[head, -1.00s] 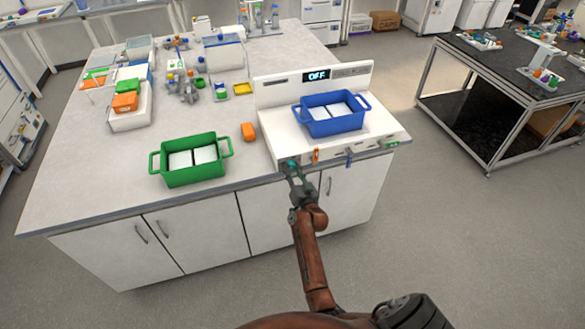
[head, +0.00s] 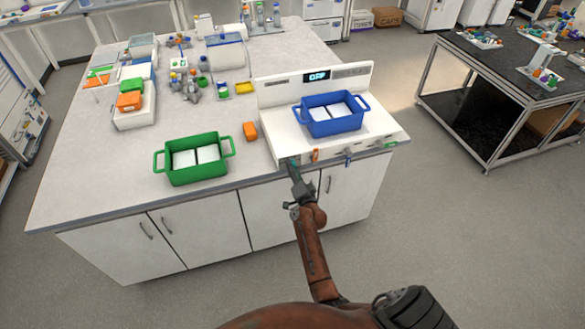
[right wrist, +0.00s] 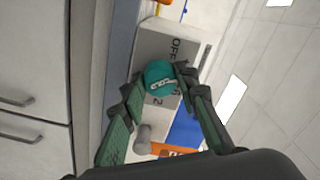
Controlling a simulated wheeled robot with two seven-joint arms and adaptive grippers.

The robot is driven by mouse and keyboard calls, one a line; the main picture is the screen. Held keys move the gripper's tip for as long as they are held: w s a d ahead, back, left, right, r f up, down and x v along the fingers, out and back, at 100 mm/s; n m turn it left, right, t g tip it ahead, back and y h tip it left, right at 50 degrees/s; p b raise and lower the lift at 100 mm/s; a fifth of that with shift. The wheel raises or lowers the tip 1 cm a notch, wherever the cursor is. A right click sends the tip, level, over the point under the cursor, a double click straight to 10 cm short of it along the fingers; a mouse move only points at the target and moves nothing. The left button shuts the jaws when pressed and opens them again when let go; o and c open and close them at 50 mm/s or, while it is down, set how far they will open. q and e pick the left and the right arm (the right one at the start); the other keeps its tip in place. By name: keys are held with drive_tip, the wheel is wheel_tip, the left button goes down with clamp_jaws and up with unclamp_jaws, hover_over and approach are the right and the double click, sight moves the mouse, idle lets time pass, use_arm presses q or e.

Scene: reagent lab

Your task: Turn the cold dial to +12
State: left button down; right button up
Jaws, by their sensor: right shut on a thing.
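The white bench device (head: 268,128) has a row of controls along its front edge, and its display (head: 316,76) reads OFF. At the left end of that edge my right gripper (head: 293,167) is at the teal dial, which it mostly hides in the head view. In the right wrist view the round teal dial (right wrist: 160,75) sits between the two fingers of my right gripper (right wrist: 157,88), which is shut on it. The dial has a pale pointer mark. The panel beside it shows OFF and a partly covered label ending in 2. My left gripper is not in view.
A blue basket (head: 333,122) stands on the device. A green basket (head: 190,178) and a small orange block (head: 250,131) stand on the bench to the left.

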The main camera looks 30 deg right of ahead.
idle(0.5)
drive_tip(key=o, duration=1.1)
drive_tip(key=shift+o, duration=0.2)
drive_tip(key=v, duration=0.7)
drive_tip(key=shift+s, duration=0.3)
